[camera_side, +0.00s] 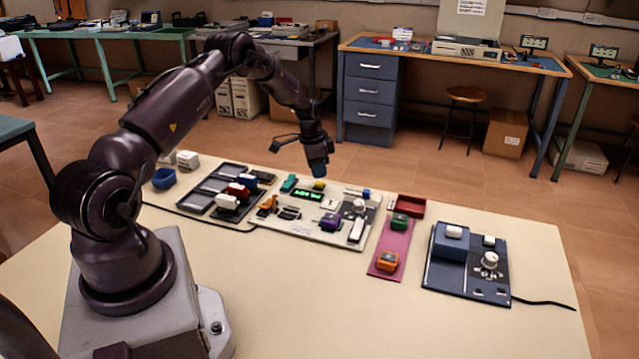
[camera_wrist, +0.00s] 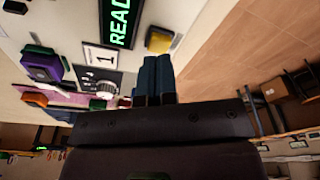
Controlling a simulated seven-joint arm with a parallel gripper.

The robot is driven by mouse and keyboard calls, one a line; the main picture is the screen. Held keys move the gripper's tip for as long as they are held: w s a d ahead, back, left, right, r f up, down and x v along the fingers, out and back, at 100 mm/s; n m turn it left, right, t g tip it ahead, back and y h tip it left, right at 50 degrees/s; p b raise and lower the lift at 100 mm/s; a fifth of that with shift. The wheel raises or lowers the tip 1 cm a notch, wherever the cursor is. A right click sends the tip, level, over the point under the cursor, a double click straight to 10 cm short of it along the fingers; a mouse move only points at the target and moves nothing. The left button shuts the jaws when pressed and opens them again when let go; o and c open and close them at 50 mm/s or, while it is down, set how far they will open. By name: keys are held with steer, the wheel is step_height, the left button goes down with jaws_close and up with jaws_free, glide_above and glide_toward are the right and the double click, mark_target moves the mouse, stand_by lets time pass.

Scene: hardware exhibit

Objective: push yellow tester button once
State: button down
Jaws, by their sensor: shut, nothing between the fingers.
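The yellow button (camera_side: 319,185) is on the pale tester board (camera_side: 300,232), beside the green lit display (camera_side: 308,195). In the wrist view the yellow button (camera_wrist: 159,40) shows clearly next to the display (camera_wrist: 120,22), where the letters "READ" are visible. My gripper (camera_side: 317,168) points down above the far edge of the board, with its blue fingertips close over the yellow button in the side view. In the wrist view my gripper's fingers (camera_wrist: 157,62) are together and empty, with their tips just below the button in the picture. No contact can be made out.
A purple block (camera_side: 330,222), a white knob and a number card (camera_wrist: 101,57) are also on the board. A pink mat (camera_side: 378,268) with orange and green blocks, a red tray (camera_side: 411,206) and a blue device (camera_side: 450,269) stand right. Dark trays (camera_side: 200,195) lie left. The front table is clear.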

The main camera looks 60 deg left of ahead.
mark_target(319, 183)
steer(key=shift+f, duration=1.1)
stand_by(0.4)
steer(key=shift+r, duration=3.5)
